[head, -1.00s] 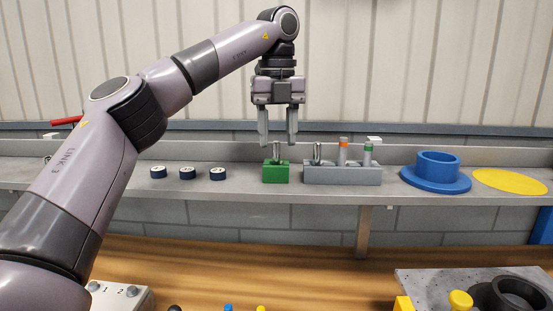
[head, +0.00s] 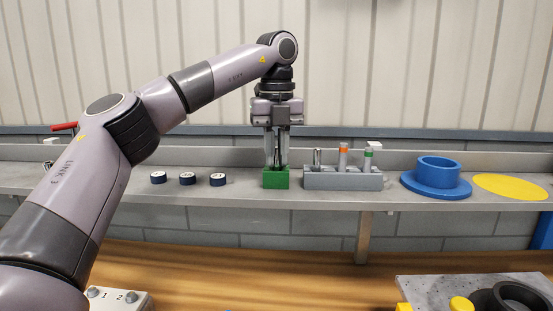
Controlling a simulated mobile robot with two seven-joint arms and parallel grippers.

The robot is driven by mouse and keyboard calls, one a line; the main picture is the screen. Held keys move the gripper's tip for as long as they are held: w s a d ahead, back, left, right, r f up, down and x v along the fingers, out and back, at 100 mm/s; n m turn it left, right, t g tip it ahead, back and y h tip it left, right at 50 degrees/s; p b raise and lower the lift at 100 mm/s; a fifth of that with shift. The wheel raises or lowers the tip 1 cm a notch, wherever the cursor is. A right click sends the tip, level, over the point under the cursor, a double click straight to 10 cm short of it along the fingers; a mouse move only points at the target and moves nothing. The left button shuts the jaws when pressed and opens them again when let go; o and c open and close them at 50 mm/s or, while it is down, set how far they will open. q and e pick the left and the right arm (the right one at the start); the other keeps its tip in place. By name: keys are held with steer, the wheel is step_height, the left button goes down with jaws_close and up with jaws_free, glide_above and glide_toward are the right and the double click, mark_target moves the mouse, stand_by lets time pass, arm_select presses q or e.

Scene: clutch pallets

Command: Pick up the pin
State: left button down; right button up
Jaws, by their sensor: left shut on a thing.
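The pin (head: 276,158) is a metal pin standing upright in a small green block (head: 276,180) on the grey shelf. My left gripper (head: 276,164) points straight down over the green block. Its two fingers are shut on the pin, one on each side, with their tips just above the block's top. The fingers hide most of the pin, and its lower end is inside the block. My right gripper is not in view.
Right of the green block stands a grey rack (head: 343,180) with a metal pin, an orange-topped pin and a green-topped pin. Three dark discs (head: 188,178) lie to the left. A blue flanged ring (head: 437,178) and a yellow disc (head: 510,187) are farther right.

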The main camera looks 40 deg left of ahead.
arm_select(q)
steer(key=shift+r, duration=0.1)
steer(key=shift+r, duration=4.9)
steer(key=shift+f, duration=0.1)
